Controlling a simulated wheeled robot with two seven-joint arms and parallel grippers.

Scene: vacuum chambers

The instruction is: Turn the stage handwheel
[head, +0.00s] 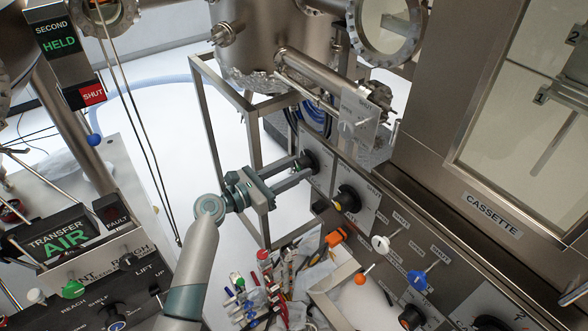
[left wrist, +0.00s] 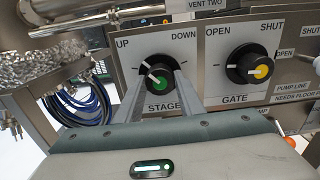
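The stage handwheel is a black knob with a green centre (left wrist: 159,76), on a grey panel marked STAGE, UP and DOWN in the left wrist view. In the head view it is the dark knob (head: 308,162) at the panel's left end. My left gripper (head: 298,170) reaches it from the left, its two long fingers on either side of the knob. In the left wrist view the fingers (left wrist: 158,85) straddle the knob; whether they press on it is unclear. The knob's white pointer mark points to the upper left. My right gripper is out of view.
The gate knob (left wrist: 253,68), black with a yellow centre, sits just right of the stage knob. A metal frame (head: 207,125) stands behind my left gripper. A tray of coloured tools (head: 285,285) lies below. White (head: 380,243) and blue (head: 418,280) handles are further right.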

